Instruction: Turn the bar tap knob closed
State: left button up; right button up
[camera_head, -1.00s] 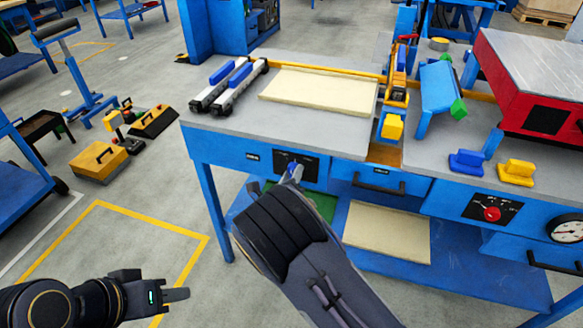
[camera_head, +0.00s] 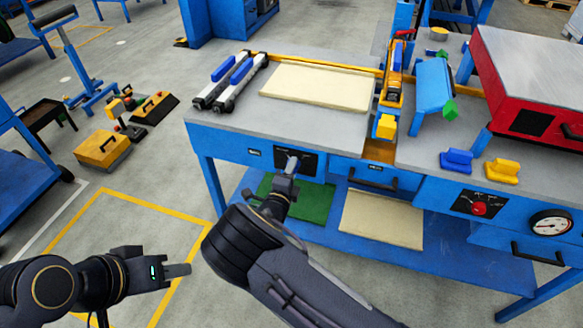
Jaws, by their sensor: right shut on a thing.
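My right gripper (camera_head: 291,165) is at the black control panel (camera_head: 308,164) on the left of the bench front. It is shut on a knob there, which the fingers mostly hide, so its angle cannot be read. A red knob (camera_head: 479,209) sits on a second black panel (camera_head: 462,202) at the right of the bench front, with nothing touching it. My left gripper (camera_head: 178,271) hangs over the floor at lower left, apart from the bench. It is seen edge-on, so its opening cannot be told.
The blue bench (camera_head: 225,145) carries a cream panel (camera_head: 318,86), two bar clamps (camera_head: 232,82) and a red press (camera_head: 540,75). A round gauge (camera_head: 551,225) is at the right front. A drawer handle (camera_head: 372,180) sticks out right of my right gripper.

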jog(key=shift+n, duration=0.3)
jog(key=o, duration=1)
jog(key=v, duration=0.8)
